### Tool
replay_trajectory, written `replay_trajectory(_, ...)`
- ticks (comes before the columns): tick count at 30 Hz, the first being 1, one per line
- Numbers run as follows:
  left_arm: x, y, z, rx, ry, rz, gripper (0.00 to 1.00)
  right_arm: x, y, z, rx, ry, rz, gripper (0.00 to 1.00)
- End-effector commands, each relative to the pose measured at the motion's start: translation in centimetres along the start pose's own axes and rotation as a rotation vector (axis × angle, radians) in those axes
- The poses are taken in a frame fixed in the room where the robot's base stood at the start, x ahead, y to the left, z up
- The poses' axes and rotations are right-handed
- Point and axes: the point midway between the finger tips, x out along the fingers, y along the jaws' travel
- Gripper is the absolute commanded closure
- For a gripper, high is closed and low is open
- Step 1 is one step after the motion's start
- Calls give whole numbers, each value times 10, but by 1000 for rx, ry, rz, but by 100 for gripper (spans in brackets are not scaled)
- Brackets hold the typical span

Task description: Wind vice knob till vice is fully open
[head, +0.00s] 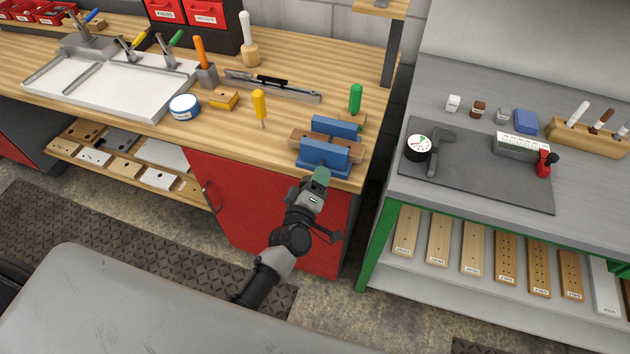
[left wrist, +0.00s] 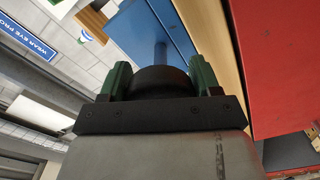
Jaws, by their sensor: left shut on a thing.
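The blue vice (head: 325,156) is at the front right edge of the wooden workbench. Its two blue jaws stand apart, with brown wood showing between and beside them. My left gripper (head: 321,178) is at the front of the vice, below the near jaw. In the left wrist view its green fingers are shut on the dark round vice knob (left wrist: 158,82), one on each side. A bluish screw (left wrist: 160,52) runs from the knob to the vice's blue face (left wrist: 135,28). In the head view my gripper hides the knob. My right gripper is not in view.
A red cabinet front (head: 245,195) is below. A grey bench with a dark mat (head: 480,178) stands to the right, across a gap.

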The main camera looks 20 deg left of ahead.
Motion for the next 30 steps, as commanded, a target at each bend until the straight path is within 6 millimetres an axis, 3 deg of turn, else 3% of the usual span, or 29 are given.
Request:
replay_trajectory(13, 0, 0, 0, -13, -1, -2, 61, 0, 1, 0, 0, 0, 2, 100)
replay_trajectory(14, 0, 0, 0, -12, -1, -2, 33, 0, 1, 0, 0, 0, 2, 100)
replay_trajectory(18, 0, 0, 0, -11, -1, -1, 12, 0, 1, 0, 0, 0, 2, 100)
replay_trajectory(26, -1, 0, 0, -10, 0, -1, 12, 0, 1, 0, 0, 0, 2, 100)
replay_trajectory(30, -11, -2, 1, -10, -1, -2, 12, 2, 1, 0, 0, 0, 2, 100)
